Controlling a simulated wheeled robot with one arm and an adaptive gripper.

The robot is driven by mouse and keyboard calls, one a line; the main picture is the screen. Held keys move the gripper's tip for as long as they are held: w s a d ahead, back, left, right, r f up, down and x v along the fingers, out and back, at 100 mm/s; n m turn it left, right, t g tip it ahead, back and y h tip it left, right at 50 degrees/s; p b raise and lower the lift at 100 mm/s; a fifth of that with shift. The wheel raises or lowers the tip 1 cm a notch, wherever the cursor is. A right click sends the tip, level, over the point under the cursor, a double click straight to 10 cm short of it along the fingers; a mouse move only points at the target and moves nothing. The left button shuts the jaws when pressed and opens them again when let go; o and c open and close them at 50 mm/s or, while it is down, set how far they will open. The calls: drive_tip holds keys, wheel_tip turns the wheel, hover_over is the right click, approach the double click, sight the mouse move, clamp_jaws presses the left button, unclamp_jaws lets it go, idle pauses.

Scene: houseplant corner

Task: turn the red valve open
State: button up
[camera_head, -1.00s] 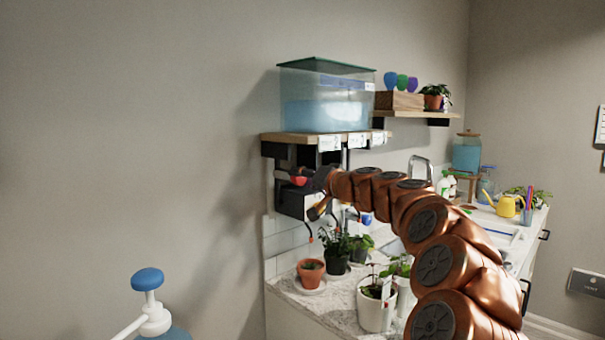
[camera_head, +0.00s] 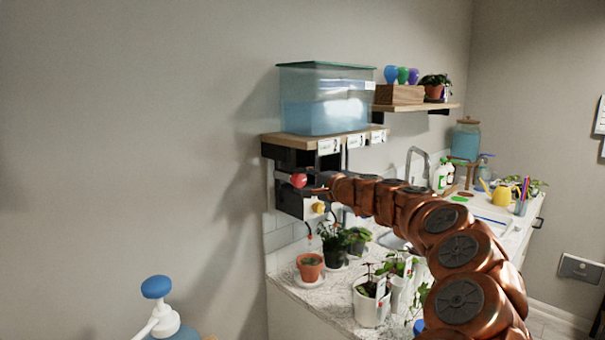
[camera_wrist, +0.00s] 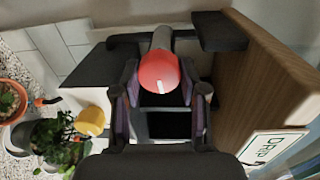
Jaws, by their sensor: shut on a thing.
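The red valve (camera_head: 298,181) is a round knob on the wall unit under the tank shelf. In the wrist view the red knob (camera_wrist: 158,73), with a short white mark on its face, sits between my gripper's fingertips. My gripper (camera_wrist: 158,80) is shut on it, one finger on each side. In the head view my gripper (camera_head: 314,184) reaches the knob from the right, its fingers small and dark. A yellow knob (camera_head: 318,207) is just below; it also shows at the left in the wrist view (camera_wrist: 90,121).
A water tank (camera_head: 325,100) stands on the labelled wooden shelf (camera_head: 300,140) above. Potted plants (camera_head: 310,267) stand on the counter (camera_head: 325,303) below. A label (camera_wrist: 272,146) is close at the wrist view's right. A blue-topped pump (camera_head: 156,287) is at lower left.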

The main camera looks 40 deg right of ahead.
drive_tip(key=shift+m+p, duration=0.4)
drive_tip(key=shift+m, duration=0.1)
drive_tip(key=shift+f, duration=0.1)
drive_tip(key=o, duration=1.1)
drive_tip(key=shift+s, duration=0.1)
drive_tip(key=s, duration=0.4)
drive_tip(key=s+d, duration=0.1)
drive_tip(key=s, duration=0.2)
drive_tip(key=s+r, duration=0.1)
drive_tip(key=s, duration=0.3)
drive_tip(key=shift+s+d, duration=0.35)
